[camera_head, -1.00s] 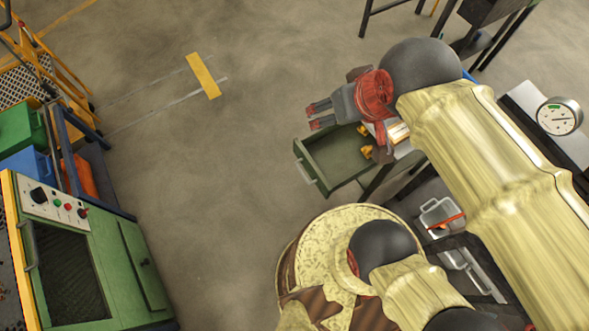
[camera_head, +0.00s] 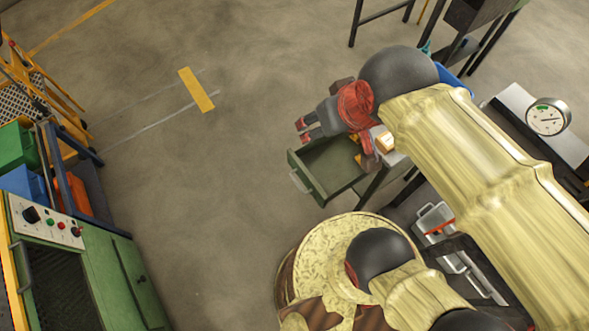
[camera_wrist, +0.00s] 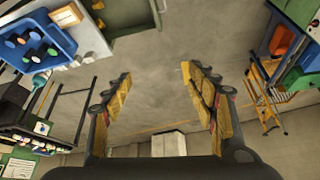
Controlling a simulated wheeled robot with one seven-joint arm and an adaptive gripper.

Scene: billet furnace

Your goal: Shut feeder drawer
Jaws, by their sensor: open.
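The green feeder drawer (camera_head: 332,171) stands pulled out from under a workbench, with a pale handle (camera_head: 299,181) on its front. In the wrist view, part of the green drawer (camera_wrist: 128,14) shows at the top edge. My gripper (camera_head: 302,130) is above and beyond the drawer in the head view, its fingers pointing left and apart. In the wrist view my gripper (camera_wrist: 154,85) is open, with nothing between its yellow fingers but floor behind. It does not appear to touch the drawer. My arm hides much of the bench.
A blue bin (camera_wrist: 35,40) with several round-ended items sits on the bench beside the drawer. A green cabinet (camera_head: 85,275) with a control panel stands at left. A dial gauge (camera_head: 547,117) is at right. The floor (camera_head: 190,170) left of the drawer is clear.

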